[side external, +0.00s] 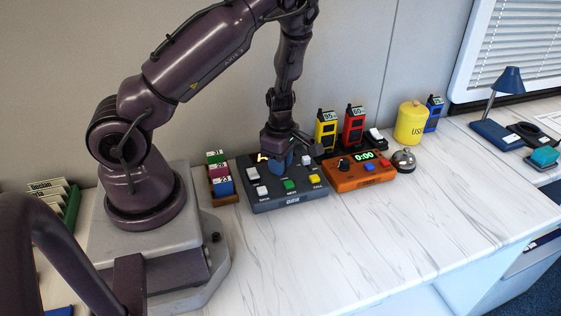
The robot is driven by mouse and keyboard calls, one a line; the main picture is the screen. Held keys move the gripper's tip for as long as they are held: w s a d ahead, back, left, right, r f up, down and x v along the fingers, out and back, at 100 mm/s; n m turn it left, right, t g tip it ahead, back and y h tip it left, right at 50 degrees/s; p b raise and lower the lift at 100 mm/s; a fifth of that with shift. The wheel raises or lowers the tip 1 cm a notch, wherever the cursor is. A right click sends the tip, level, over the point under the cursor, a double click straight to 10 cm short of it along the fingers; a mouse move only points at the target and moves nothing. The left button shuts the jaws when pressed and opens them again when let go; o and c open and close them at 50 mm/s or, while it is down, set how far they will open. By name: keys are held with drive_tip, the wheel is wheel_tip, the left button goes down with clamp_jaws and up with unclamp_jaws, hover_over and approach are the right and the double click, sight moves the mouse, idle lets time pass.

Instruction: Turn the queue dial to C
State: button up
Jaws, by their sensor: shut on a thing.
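The queue box (287,200) is a dark grey console on the white marbled counter, in the middle of the side external view. It carries white, green and yellow buttons with small labels along its front. My gripper (281,157) is over the back part of the box, pointing down. It is shut on a blue rounded knob, which I take to be the queue dial (281,165). The gripper hides much of the knob and most of the box's display. The dial's letters and pointer cannot be read.
An orange timer (358,178) reading 0:00 stands close right of the box, with a bell (403,161) beyond it. A card rack (218,185) is close left. Yellow and red handsets (354,128) stand behind. The counter in front is clear.

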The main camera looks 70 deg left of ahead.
drive_tip(key=m, duration=0.7)
drive_tip(key=shift+r, duration=0.1)
drive_tip(key=m, duration=0.6)
drive_tip(key=shift+m, duration=0.3)
idle(0.4)
drive_tip(key=o, duration=0.9)
wheel_tip(320, 180, up, 13)
drive_tip(key=shift+f, duration=0.1)
